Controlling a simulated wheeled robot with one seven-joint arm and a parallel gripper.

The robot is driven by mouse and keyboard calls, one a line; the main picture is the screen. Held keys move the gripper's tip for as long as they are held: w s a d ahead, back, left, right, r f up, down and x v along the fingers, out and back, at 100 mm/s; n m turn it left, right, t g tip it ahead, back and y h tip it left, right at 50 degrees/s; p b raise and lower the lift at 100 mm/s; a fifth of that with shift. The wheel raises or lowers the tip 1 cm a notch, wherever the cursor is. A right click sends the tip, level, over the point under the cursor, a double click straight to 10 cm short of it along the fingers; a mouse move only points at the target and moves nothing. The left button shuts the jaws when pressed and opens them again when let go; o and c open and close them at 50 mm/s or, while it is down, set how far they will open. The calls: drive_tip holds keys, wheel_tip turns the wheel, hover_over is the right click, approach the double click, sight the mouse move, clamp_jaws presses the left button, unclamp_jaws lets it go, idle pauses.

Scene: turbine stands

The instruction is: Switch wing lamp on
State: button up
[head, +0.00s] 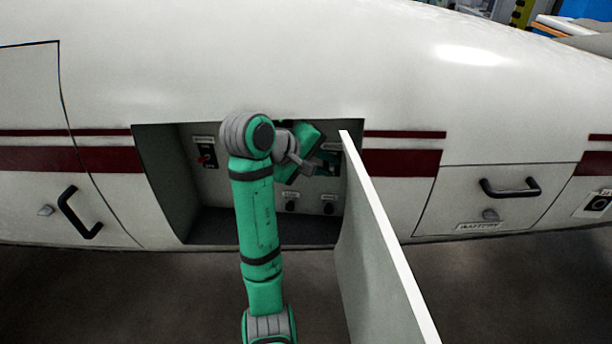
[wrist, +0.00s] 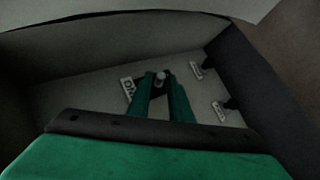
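A recessed switch panel sits in an open bay (head: 168,180) in the white fuselage. My gripper (head: 328,165) reaches into the bay at its upper right, partly hidden by my arm. Whether the fingers touch the knob cannot be told. A white label (wrist: 127,87) beside it is too blurred to read. A switch with a red part (head: 207,155) is at the panel's left. Which switch is the wing lamp's is not legible.
The open bay door (head: 375,235) sticks out close to the right of my arm. Two dark knobs (head: 291,206) (head: 327,208) with labels sit low on the panel. A closed battery hatch (head: 488,205) is farther right.

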drive_tip(key=s+a, duration=0.8)
drive_tip(key=s, duration=0.1)
drive_tip(key=shift+a+r, duration=0.2)
idle(0.5)
